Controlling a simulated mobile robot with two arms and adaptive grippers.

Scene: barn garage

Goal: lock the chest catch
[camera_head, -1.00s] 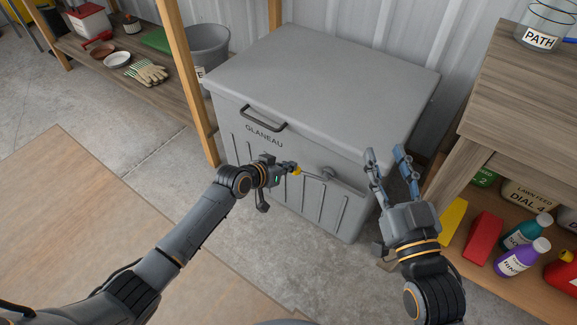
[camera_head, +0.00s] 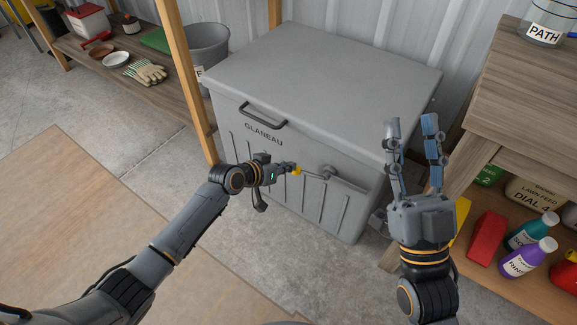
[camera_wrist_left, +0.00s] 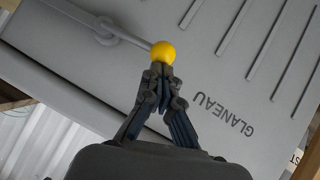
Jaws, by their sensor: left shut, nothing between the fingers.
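The grey chest (camera_head: 315,80) stands shut, with a black handle (camera_head: 264,117) and the word GLANEAU on its front. Its catch is a grey rod (camera_head: 316,175) running left from a pivot mount (camera_head: 343,180) to a yellow ball knob (camera_head: 297,170). In the left wrist view the knob (camera_wrist_left: 162,53) sits just beyond my left gripper's fingertips (camera_wrist_left: 159,72). My left gripper (camera_head: 290,169) is shut with nothing between its fingers; its tips are at the knob, and I cannot tell whether they touch it. My right gripper (camera_head: 411,121) is open and empty, fingers up, right of the chest.
A wooden shelf unit (camera_head: 510,85) with bottles and tubs stands close to my right gripper. A wooden post (camera_head: 187,80) and a grey bucket (camera_head: 207,45) are left of the chest. The floor (camera_head: 120,150) in front of the left shelf is clear.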

